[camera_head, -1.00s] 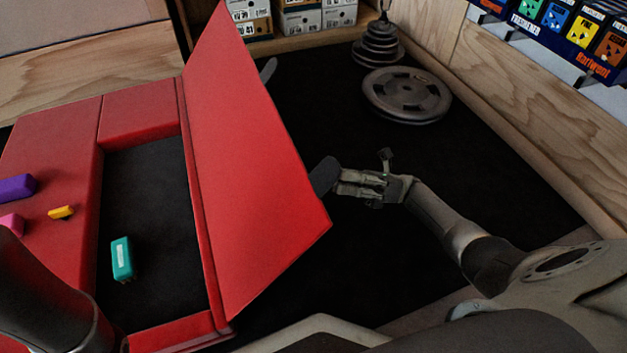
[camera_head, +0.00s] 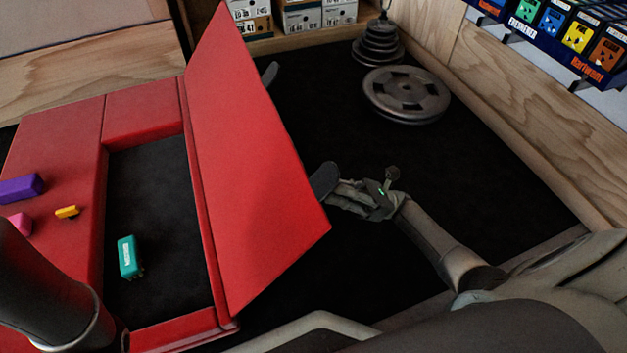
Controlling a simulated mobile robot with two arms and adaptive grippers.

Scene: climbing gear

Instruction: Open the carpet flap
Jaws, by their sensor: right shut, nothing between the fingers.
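The red carpet flap (camera_head: 250,165) stands raised and tilted along the right side of the red mat (camera_head: 58,140). The flap's hinge side meets the frame of a dark recess (camera_head: 155,200). A dark rounded tab (camera_head: 324,180) shows at the flap's right edge, and another dark tab (camera_head: 269,73) shows behind its far part. My right gripper (camera_head: 338,191) is shut and empty, just right of the flap's edge by the near tab; I cannot tell if they touch. My left gripper is out of view; only my left arm shows at the lower left.
A teal brush-like block (camera_head: 130,257) lies in the recess. Purple (camera_head: 20,188), pink (camera_head: 18,224) and yellow (camera_head: 67,212) pieces lie on the mat. Weight plates (camera_head: 406,95) lie on the dark floor at the back.

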